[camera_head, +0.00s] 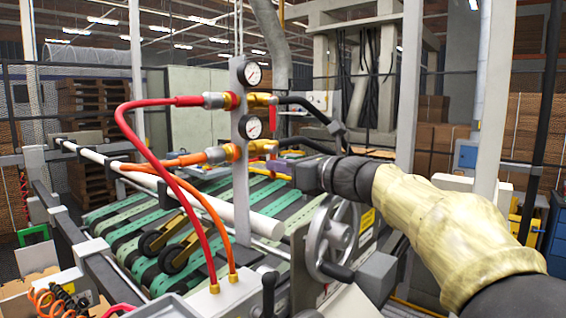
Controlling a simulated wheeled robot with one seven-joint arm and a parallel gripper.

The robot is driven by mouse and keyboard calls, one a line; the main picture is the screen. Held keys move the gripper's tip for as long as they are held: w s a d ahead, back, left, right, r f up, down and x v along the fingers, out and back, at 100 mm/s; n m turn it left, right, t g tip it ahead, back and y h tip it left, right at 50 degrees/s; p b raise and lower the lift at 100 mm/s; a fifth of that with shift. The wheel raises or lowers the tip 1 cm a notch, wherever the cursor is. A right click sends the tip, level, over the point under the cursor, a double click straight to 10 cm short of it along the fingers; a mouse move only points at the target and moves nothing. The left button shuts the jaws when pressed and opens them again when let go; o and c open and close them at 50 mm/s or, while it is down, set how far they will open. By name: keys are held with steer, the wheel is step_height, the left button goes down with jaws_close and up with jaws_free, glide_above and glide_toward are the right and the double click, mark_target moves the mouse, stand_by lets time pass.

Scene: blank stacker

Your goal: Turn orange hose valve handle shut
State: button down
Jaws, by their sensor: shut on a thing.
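An upright grey post (241,195) carries two brass valves, each beside a round gauge. The red hose (150,104) joins the upper valve (261,99). The orange hose (180,160) joins the lower valve (233,152). The orange hose's valve handle (262,146) shows as a small coloured piece to the right of the post. My arm reaches in from the lower right, and my gripper (276,167) is at the lower valve, just right of the post. It is shut on the handle; the fingertips are small and the contact is partly hidden.
Black hoses (310,106) run right from the valves, close above my gripper. A handwheel (332,238) stands below my wrist. A white roller (215,205) and green belts (110,222) lie behind the post. Both hoses curve down to the front.

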mark_target(274, 116)
stand_by(0.3)
steer(key=c, duration=1.4)
jaws_free()
steer(key=shift+r, duration=0.1)
step_height(274, 116, up, 10)
steer(key=shift+f+p, duration=0.1)
steer(key=shift+p, duration=0.7)
